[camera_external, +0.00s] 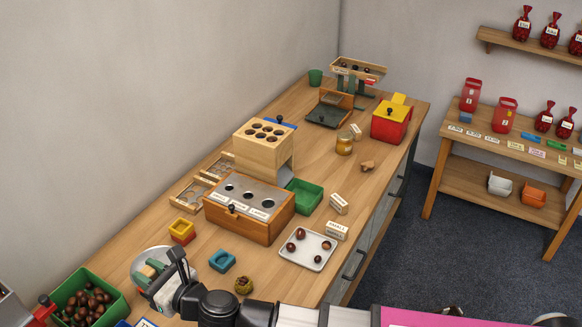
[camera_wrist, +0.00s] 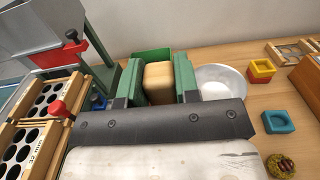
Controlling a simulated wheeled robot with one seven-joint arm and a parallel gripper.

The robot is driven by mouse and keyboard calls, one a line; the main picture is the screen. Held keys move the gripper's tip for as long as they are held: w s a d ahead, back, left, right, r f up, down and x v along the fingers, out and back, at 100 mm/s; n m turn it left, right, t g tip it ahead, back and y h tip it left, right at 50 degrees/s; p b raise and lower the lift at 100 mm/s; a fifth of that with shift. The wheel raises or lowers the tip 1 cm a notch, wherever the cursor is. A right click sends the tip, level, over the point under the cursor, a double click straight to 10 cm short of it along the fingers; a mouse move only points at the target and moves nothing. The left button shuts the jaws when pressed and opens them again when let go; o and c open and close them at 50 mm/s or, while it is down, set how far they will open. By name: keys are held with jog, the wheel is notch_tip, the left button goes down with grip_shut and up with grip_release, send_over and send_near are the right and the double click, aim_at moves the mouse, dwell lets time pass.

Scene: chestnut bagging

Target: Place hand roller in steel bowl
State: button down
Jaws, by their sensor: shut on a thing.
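My gripper (camera_external: 151,270) is shut on a pale wooden piece with rounded edges, which looks like the hand roller (camera_wrist: 158,84). In the wrist view it sits between the two green fingers, and its lower part is hidden by the gripper body. The steel bowl (camera_wrist: 223,84) is on the table just right of the right finger in the wrist view. In the external view the bowl (camera_external: 147,254) is partly covered by my gripper, and I cannot tell how high the roller is held.
A green crate of chestnuts (camera_external: 62,290) stands at lower left. A red-yellow block (camera_external: 181,231), a blue block (camera_external: 222,260) and a chestnut burr (camera_external: 243,285) lie right of the bowl. A wooden sorting box (camera_external: 272,222) stands farther back.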

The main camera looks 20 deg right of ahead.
jog(key=shift+w+f, duration=0.15)
jog(key=shift+f, duration=0.4)
jog(key=shift+w+d+f, duration=0.15)
jog(key=shift+w+f, duration=5.35)
jog(key=shift+w, duration=0.2)
jog(key=shift+f, duration=0.6)
